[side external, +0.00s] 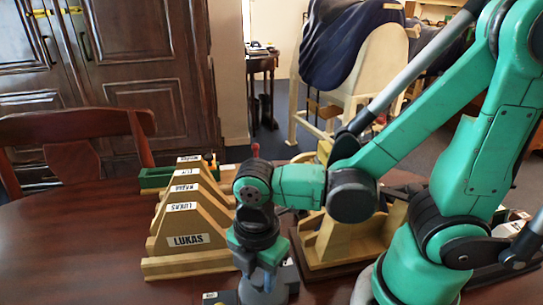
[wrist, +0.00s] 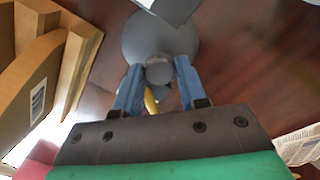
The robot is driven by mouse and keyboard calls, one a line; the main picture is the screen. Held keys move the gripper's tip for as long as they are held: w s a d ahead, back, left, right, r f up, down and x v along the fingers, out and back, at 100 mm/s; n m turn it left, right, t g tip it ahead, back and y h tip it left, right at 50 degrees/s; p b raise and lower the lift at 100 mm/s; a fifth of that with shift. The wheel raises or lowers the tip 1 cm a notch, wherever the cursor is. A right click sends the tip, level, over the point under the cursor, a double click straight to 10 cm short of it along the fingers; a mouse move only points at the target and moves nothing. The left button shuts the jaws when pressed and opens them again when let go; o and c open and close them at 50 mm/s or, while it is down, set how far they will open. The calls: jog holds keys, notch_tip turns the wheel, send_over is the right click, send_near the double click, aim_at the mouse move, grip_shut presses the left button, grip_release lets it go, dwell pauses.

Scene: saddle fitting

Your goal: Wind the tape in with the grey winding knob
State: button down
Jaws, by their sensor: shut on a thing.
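My gripper (wrist: 157,82) points down at the table, with its two blue fingers closed on the small round grey winding knob (wrist: 159,71). The knob stands on a wider grey disc (wrist: 141,43), which looks like the tape's case. A thin yellow strip (wrist: 150,102), perhaps the tape, shows between the fingers below the knob; the rest of it is hidden. In the side external view my gripper (side external: 262,277) is low over the table's front, above a grey round body (side external: 264,294) cut off by the bottom edge.
Wooden stepped forms labelled LUKAS (side external: 188,256) stand close to the left of my gripper. A wooden stand (side external: 336,245) is to its right. A green box (side external: 155,178) lies behind. The dark table (side external: 75,240) is clear at the left.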

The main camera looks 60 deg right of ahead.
aim_at(259, 278)
jog(key=c, duration=0.5)
grip_release()
jog(key=shift+r, duration=2.8)
jog(key=w+d+r+m+t, duration=0.1)
jog(key=w+d+m+t, duration=0.2)
jog(key=m, duration=0.6)
jog(key=w+d+r+m+t, duration=0.2)
jog(key=d+m, duration=0.4)
jog(key=m, duration=0.3)
jog(key=shift+w+d+r+t, duration=0.15)
jog(key=shift+w+t, duration=0.6)
jog(key=shift+t, duration=0.35)
